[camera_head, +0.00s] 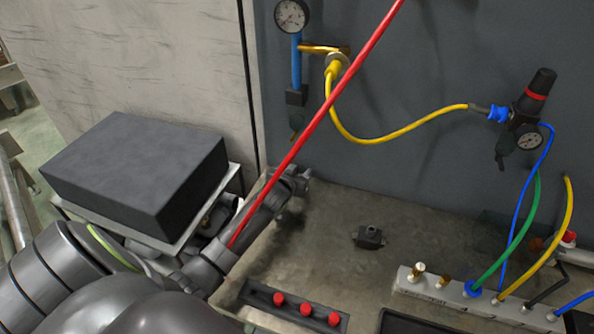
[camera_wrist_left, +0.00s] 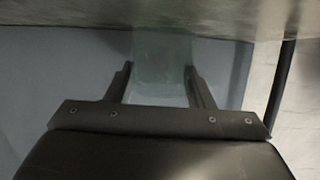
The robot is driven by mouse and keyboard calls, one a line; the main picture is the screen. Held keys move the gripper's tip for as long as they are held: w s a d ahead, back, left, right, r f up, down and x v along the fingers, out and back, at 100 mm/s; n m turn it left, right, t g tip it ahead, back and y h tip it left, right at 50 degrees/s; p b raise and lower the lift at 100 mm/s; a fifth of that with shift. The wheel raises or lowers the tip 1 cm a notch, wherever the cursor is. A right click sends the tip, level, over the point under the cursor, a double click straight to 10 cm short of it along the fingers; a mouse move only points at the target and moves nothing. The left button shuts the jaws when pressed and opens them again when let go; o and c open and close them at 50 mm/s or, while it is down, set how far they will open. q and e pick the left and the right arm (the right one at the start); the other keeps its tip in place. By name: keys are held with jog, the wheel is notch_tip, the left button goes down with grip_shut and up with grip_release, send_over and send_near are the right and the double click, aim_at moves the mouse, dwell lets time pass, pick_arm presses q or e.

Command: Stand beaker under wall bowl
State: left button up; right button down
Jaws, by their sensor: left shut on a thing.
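My left gripper (camera_head: 295,184) reaches in from the left, low in front of the grey wall and above the worktop. In the left wrist view its two fingers (camera_wrist_left: 160,88) are shut on a translucent, pale green beaker (camera_wrist_left: 158,62). The beaker cannot be made out in the head view. I cannot tell for sure which wall fitting is the bowl. A dark fitting (camera_head: 296,97) hangs under a blue pipe and gauge, above my gripper; another dark fitting (camera_head: 504,147) hangs at the right. My right gripper is not in view.
A thin red rod (camera_head: 340,85) crosses diagonally before the wall and my left arm. A dark box (camera_head: 135,172) stands at left. A red-knobbed strip (camera_head: 305,307), small dark block (camera_head: 369,237) and hose manifold (camera_head: 450,290) occupy the worktop (camera_head: 310,250); its middle is partly clear.

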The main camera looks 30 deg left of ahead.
pick_arm(q)
jog(key=shift+f, duration=0.15)
jog(key=o, duration=1)
jog(key=shift+c, duration=0.2)
jog(key=shift+r, duration=0.2)
jog(key=b+v, duration=0.1)
jog(key=v, duration=1.1)
